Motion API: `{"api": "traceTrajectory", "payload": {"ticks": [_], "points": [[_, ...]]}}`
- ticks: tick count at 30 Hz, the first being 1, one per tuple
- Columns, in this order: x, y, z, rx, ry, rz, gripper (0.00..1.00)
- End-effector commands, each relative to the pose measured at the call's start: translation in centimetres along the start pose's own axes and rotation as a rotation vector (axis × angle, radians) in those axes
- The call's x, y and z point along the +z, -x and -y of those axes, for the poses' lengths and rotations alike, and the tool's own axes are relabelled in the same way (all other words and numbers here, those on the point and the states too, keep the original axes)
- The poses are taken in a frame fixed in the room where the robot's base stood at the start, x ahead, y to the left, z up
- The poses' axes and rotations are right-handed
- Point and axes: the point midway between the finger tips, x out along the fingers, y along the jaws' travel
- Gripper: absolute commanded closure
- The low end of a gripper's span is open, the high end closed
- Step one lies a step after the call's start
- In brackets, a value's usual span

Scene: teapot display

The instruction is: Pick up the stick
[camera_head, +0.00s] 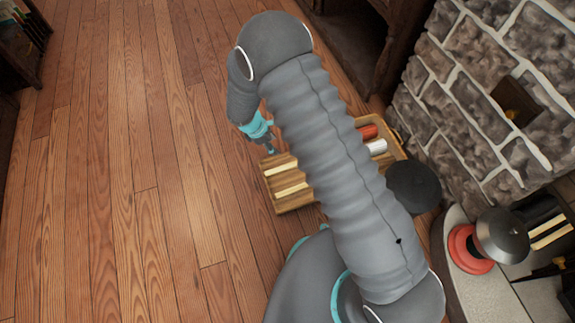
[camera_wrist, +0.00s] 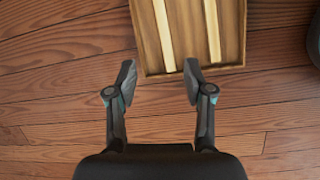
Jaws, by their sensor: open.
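Two pale, thin sticks lie side by side in a wooden tray (camera_head: 309,208). In the head view one stick (camera_head: 280,169) is beside the other stick (camera_head: 292,190), both partly hidden by my arm. In the wrist view the tray (camera_wrist: 149,55) is at the top, with the left stick (camera_wrist: 163,35) and the right stick (camera_wrist: 212,32). My gripper (camera_wrist: 159,78) is open and empty, its fingertips at the tray's near edge in the picture, roughly in line with the left stick. In the head view my gripper (camera_head: 270,151) is at the tray's left end.
The tray also holds a red-orange object (camera_head: 369,131) and a white cylinder (camera_head: 377,146). A dark round object (camera_head: 413,187) is beside the tray on the right. A stone wall (camera_head: 497,110) and a red-based item (camera_head: 465,250) are further right. The wooden floor (camera_head: 130,170) is clear on the left.

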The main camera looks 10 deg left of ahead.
Motion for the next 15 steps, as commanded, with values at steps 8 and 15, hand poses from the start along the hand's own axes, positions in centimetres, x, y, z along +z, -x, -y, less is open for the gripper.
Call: {"api": "traceTrajectory", "payload": {"ticks": [8,15], "points": [[-4.4,-4.1,1.8,-0.006,0.174,0.019,0.48],[-4.7,-7.5,2.1,-0.009,0.187,0.021,0.48]]}}
